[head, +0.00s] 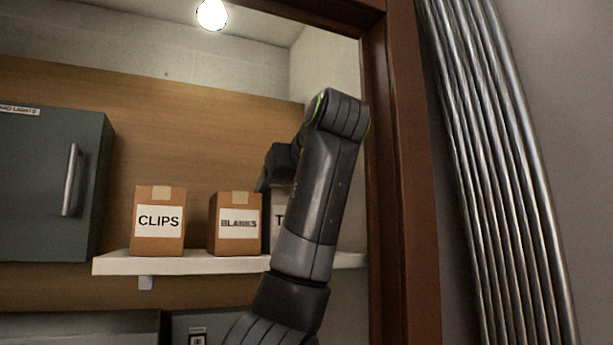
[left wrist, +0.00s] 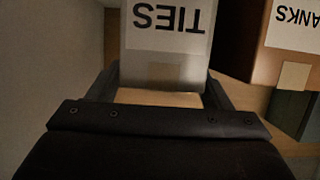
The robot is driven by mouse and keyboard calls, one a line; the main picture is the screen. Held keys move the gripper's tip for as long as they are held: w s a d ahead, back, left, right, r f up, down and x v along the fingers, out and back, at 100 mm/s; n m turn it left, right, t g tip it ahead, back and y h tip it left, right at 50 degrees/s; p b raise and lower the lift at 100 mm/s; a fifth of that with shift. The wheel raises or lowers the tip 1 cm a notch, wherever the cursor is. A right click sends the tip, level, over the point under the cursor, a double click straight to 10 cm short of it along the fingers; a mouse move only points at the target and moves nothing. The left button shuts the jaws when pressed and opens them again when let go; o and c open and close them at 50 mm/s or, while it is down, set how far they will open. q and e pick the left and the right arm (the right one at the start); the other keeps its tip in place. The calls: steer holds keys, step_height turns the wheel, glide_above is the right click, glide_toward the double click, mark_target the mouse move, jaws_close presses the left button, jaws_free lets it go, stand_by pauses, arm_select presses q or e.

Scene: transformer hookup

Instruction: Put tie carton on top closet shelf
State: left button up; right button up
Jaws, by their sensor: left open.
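The tie carton (head: 279,237) is at the right end of the white shelf (head: 185,263), right of the BLANKS carton. Only a strip of its label with a "T" shows in the head view; my left arm hides the rest. My left gripper (head: 272,172) is at the carton's upper part, partly hidden by its own arm. In the left wrist view the TIES label on the carton (left wrist: 165,50) appears upside down, with the open fingers (left wrist: 163,88) on either side of the carton. I cannot tell whether they touch it. My right gripper is not in view.
Brown CLIPS (head: 158,238) and BLANKS (head: 236,239) cartons stand on the same shelf to the left. A grey cabinet (head: 50,185) hangs further left. The closet's wooden door frame (head: 402,200) and metal pipes (head: 505,170) stand close on the right.

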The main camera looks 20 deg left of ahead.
arm_select(q)
steer(key=b+v, duration=0.5)
steer(key=v, duration=0.5)
steer(key=shift+s, duration=0.2)
steer(key=shift+d, duration=0.1)
